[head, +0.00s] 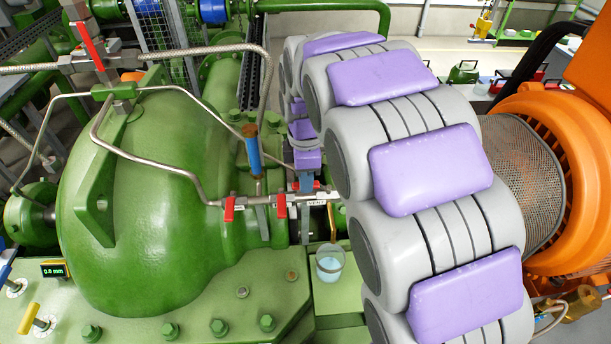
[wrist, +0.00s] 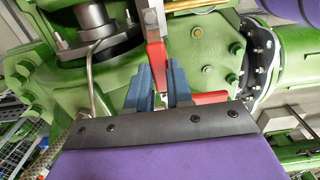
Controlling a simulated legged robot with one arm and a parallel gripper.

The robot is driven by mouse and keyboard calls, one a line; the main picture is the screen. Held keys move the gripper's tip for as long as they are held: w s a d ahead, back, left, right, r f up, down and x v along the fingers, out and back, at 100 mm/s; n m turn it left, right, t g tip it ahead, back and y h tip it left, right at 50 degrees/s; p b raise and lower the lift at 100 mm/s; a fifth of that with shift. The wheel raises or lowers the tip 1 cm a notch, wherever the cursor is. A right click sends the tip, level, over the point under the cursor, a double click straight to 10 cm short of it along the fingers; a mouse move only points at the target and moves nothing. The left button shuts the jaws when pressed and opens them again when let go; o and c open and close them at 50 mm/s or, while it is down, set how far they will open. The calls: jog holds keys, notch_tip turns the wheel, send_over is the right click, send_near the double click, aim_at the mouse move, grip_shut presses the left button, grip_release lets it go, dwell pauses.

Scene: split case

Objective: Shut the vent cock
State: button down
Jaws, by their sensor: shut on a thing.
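Several small red-handled cocks sit on the steel pipework by the green casing. Two show in the head view, a left red handle (head: 230,209) and a middle red handle (head: 281,206), both hanging down. Another red handle (wrist: 211,97) lies sideways, right of the fingers.
The green casing (head: 150,190) fills the left, with bent steel tubes (head: 160,165) crossing over it. A clear cup (head: 329,263) with pale liquid stands on the green base below the cocks. An orange motor housing (head: 570,180) is at the right.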

jog(key=shift+s+n, duration=0.35)
jog(key=shift+n, duration=0.4)
jog(key=shift+s+n, duration=0.3)
jog(key=shift+n, duration=0.45)
jog(key=c, duration=1)
grip_release()
jog(key=shift+r, duration=0.1)
notch_tip(320, 180, up, 17)
jog(key=p, duration=0.1)
jog(key=shift+w, duration=0.1)
